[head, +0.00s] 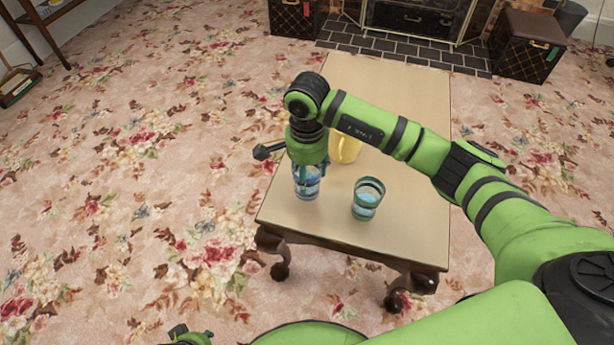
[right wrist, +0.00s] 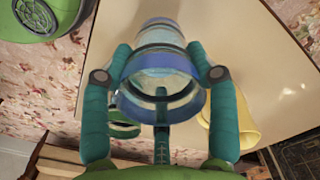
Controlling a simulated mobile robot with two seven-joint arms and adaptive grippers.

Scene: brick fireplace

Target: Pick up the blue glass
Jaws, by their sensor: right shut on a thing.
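The blue glass (head: 307,187) is upright at the left front of the low table, below my right gripper (head: 308,170).
A second, greenish glass (head: 368,200) stands right of the blue one on the table (head: 400,235). A yellow vessel (head: 347,148) is behind, partly hidden by my right arm. Brown trunks (head: 530,50) flank the fireplace. Open carpet lies to the left.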

